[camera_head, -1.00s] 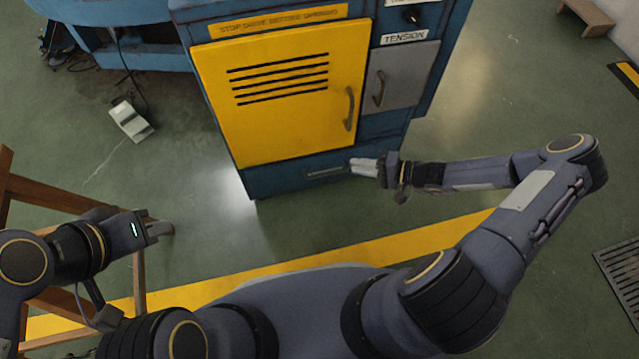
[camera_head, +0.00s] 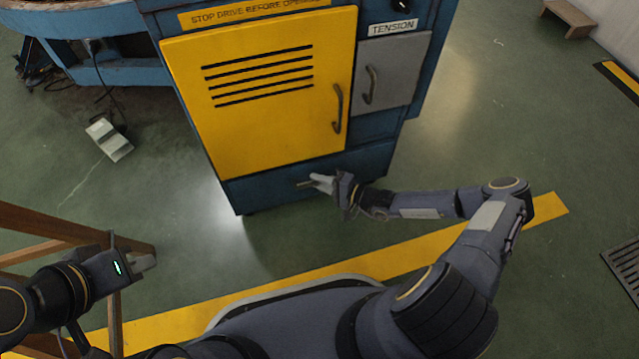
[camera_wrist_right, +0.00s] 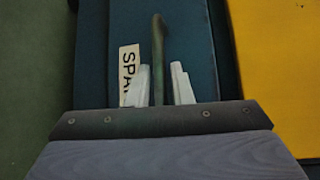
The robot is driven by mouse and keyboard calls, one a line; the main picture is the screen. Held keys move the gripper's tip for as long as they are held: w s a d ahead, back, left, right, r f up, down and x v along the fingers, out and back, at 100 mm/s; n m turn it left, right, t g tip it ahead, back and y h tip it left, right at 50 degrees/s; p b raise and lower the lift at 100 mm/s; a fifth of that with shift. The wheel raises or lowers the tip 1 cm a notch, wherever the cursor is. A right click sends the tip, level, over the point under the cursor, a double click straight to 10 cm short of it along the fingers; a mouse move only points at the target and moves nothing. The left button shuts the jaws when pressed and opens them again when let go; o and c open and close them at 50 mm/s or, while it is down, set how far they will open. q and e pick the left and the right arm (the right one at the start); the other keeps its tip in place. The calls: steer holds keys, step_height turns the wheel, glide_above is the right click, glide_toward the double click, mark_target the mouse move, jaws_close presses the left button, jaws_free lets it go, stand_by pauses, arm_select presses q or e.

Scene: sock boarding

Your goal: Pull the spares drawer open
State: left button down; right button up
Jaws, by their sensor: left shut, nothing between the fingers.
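The spares drawer (camera_head: 262,190) is the blue panel low on the cabinet, under the yellow door; its front looks flush with the cabinet. My right gripper (camera_head: 316,182) is at the drawer's handle (camera_head: 303,184). In the right wrist view, the handle (camera_wrist_right: 158,50) runs between the two pale fingers of my right gripper (camera_wrist_right: 163,82). The fingers stand apart, with a visible gap on the right of the bar. A label (camera_wrist_right: 128,75) reading "SPA" is partly hidden by a finger. My left gripper (camera_head: 146,262) is shut and empty at the lower left.
The yellow door (camera_head: 262,100) and a grey door (camera_head: 392,72), each with a handle, sit above the drawer. A wooden frame (camera_head: 50,222) stands by my left arm. A pedal (camera_head: 109,140) lies on the floor at left. The floor before the drawer is clear.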

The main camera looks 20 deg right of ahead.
steer(key=shift+c, duration=0.3)
jaws_close()
arm_select(q)
steer(key=shift+r, duration=0.1)
